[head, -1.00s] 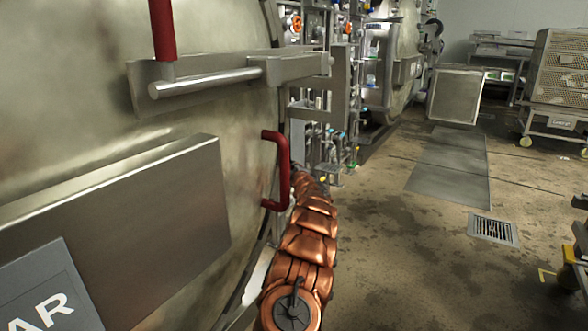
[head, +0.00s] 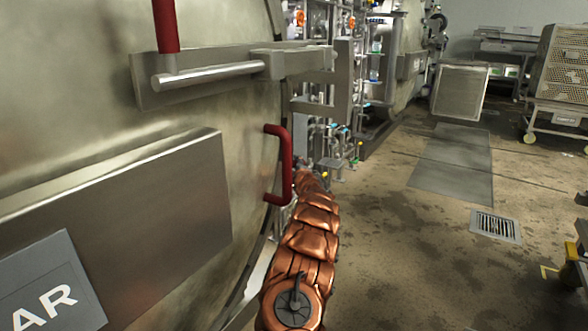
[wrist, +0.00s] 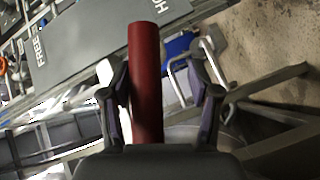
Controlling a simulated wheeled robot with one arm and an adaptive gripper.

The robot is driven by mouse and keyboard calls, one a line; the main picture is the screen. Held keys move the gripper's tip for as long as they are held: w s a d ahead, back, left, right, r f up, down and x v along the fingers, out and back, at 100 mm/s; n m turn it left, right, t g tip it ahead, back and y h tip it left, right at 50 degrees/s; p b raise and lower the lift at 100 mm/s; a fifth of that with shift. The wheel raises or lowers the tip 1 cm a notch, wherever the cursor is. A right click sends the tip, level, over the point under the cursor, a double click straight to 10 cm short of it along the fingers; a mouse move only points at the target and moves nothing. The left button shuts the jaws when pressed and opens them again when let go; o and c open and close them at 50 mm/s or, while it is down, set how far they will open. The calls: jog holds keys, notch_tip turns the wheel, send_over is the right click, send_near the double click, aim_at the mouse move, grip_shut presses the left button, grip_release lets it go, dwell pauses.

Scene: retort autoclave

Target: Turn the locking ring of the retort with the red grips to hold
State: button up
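The retort's large round metal door (head: 225,95) fills the left of the head view. One red grip (head: 287,165) stands out near its right edge, and part of another red grip (head: 165,25) shows at the top. In the wrist view a red bar (wrist: 145,85) runs between the two fingers of my gripper (wrist: 164,95). The fingers are apart, with a gap clearest on the right side of the bar. A grey plate (wrist: 90,45) behind it carries the letters "FREE" and "HO", the rest cut off. My gripper is hidden in the head view.
A hinge arm with a bar (head: 210,75) crosses the door. Pipes and valves (head: 325,120) stand beyond its right edge, close to my arm. The floor (head: 400,250) to the right is open, with a drain grate (head: 495,225). A caged trolley (head: 565,65) stands at the back right.

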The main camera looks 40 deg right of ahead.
dwell(0.3)
jog(key=shift+s+a+r, duration=0.1)
jog(key=shift+s+a, duration=0.1)
jog(key=shift+v, duration=0.9)
jog(key=v, duration=0.9)
jog(key=shift+s, duration=0.35)
dwell(0.4)
